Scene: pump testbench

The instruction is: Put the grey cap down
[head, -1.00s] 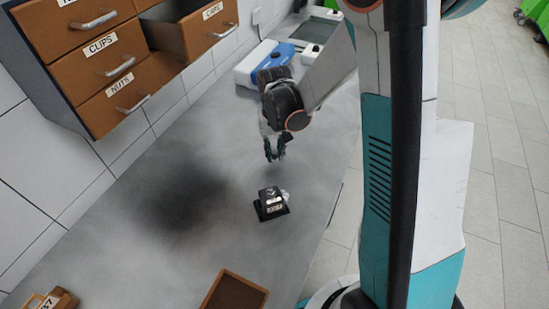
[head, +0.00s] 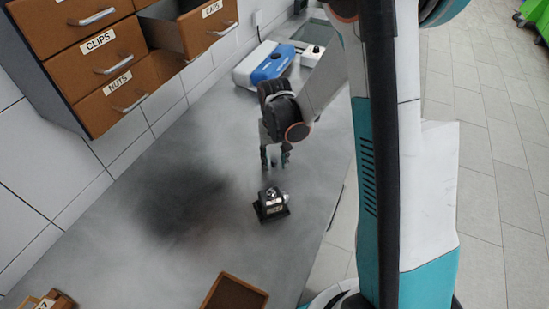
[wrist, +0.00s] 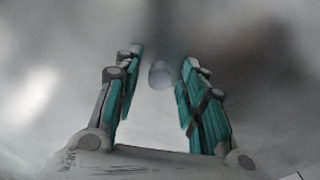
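My gripper (head: 274,165) is low over the grey bench, behind the small black block. Its two fingers are spread apart. In the wrist view, a small round grey piece, which looks like the grey cap (wrist: 160,75), shows between the open fingertips (wrist: 162,62), with a gap on either side. In the head view it is a small dark spot (head: 273,163) between the fingers. It seems to rest on the bench, though its height is hard to tell. The black block (head: 271,208) has a pale label and a shiny metal part on top.
A wooden drawer cabinet (head: 90,60) stands left, its CAPS drawer (head: 190,30) pulled open. A blue and white device (head: 271,64) is at the back. A brown tray (head: 235,292) lies at the front. The bench (head: 130,220) is clear on the left.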

